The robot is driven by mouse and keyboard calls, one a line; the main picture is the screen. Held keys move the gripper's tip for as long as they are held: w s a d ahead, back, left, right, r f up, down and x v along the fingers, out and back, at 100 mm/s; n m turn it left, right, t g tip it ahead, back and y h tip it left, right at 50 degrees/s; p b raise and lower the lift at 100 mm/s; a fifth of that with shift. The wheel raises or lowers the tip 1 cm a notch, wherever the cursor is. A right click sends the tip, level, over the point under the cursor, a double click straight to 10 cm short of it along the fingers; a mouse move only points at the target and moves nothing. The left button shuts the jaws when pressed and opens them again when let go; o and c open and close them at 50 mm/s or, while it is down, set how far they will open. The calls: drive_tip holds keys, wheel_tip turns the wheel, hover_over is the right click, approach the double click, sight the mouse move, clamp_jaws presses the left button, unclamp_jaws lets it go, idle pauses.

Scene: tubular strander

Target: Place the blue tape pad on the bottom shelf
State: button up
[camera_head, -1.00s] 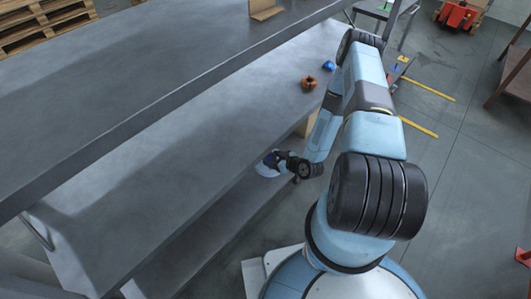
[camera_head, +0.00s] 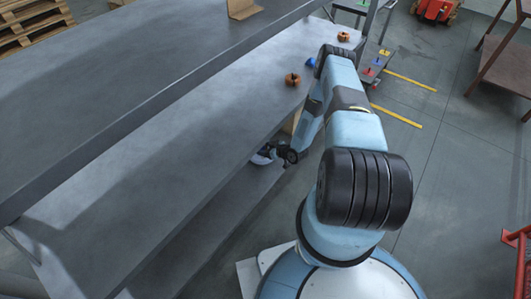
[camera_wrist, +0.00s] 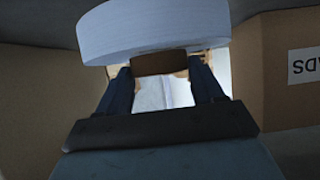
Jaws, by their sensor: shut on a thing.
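A pale blue-white round tape pad (camera_wrist: 150,30) with a brown core (camera_wrist: 160,63) fills the top of the wrist view. My gripper (camera_wrist: 165,80) is shut on it, with dark fingers on either side of the core. In the head view the pad (camera_head: 262,157) is a small pale disc at my gripper (camera_head: 281,153), partly hidden under the middle shelf's front edge. The bottom shelf (camera_head: 222,212) is the grey strip below that edge. Whether the pad touches it, I cannot tell.
Cardboard boxes stand at the left (camera_wrist: 45,95) and right (camera_wrist: 285,75) in the wrist view, close to my gripper. The middle shelf (camera_head: 150,185) overhangs the bottom one. Orange rolls (camera_head: 293,79) and a blue item (camera_head: 311,63) sit at its far end.

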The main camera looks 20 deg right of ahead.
drive_tip(key=shift+w+f, duration=0.15)
drive_tip(key=shift+f, duration=1.6)
drive_tip(key=shift+d, duration=0.1)
drive_tip(key=o, duration=1.2)
drive_tip(key=v, duration=1.2)
